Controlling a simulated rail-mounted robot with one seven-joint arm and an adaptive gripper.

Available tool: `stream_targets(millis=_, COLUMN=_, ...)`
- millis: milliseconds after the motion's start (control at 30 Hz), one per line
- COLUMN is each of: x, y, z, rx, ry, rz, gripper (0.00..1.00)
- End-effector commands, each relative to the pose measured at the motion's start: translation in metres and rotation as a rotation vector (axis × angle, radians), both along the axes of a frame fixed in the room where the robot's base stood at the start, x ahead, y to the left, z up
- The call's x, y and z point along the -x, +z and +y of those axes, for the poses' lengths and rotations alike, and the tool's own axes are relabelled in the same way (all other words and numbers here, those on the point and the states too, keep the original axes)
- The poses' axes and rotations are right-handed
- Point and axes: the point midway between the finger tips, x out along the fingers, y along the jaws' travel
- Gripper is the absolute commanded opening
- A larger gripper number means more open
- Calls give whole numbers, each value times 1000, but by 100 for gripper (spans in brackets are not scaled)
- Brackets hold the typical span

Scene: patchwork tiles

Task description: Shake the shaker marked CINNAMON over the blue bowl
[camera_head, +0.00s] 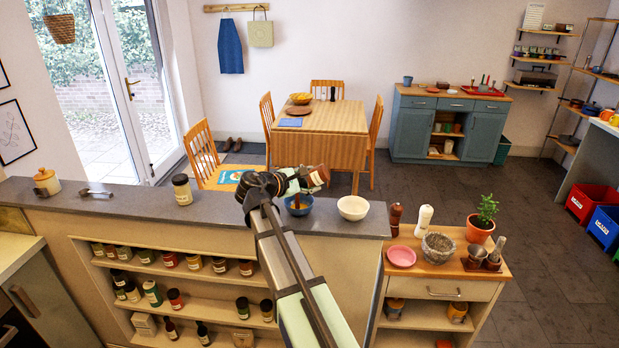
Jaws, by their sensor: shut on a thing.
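The blue bowl (290,209) stands on the grey counter ledge, with something brown in it. My gripper (303,181) is above the blue bowl, a little to its right. It is shut on a brown shaker (318,176) that looks tilted well over to the right. No marking can be read on the shaker, so I cannot tell whether it says CINNAMON. Part of the shaker is hidden by my gripper.
A white bowl (353,208) stands just right of the blue bowl. A dark-lidded jar (183,192) stands to the left on the ledge (130,207). Shelves of several jars are below. A pepper mill (395,219) and plant (482,220) are on the right-hand cabinet.

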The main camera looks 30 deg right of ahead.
Motion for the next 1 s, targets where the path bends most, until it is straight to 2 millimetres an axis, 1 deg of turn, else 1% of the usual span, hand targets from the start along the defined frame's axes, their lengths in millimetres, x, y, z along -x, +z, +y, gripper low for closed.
stream_targets(millis=200, x=0, y=22, z=0, rx=1, ry=0, rz=0, gripper=14)
stream_targets(millis=300, x=0, y=29, z=0, rx=1, ry=0, rz=0, gripper=14)
stream_targets(millis=367, x=0, y=28, z=0, rx=1, ry=0, rz=1, gripper=14)
stream_targets(millis=600, x=0, y=4, z=0, rx=2, ry=0, rz=1, gripper=14)
stream_targets(millis=667, x=0, y=0, z=0, rx=1, ry=0, rz=0, gripper=14)
stream_targets(millis=767, x=0, y=4, z=0, rx=2, ry=1, rz=-1, gripper=14)
stream_targets(millis=1000, x=0, y=28, z=0, rx=1, ry=0, rz=0, gripper=14)
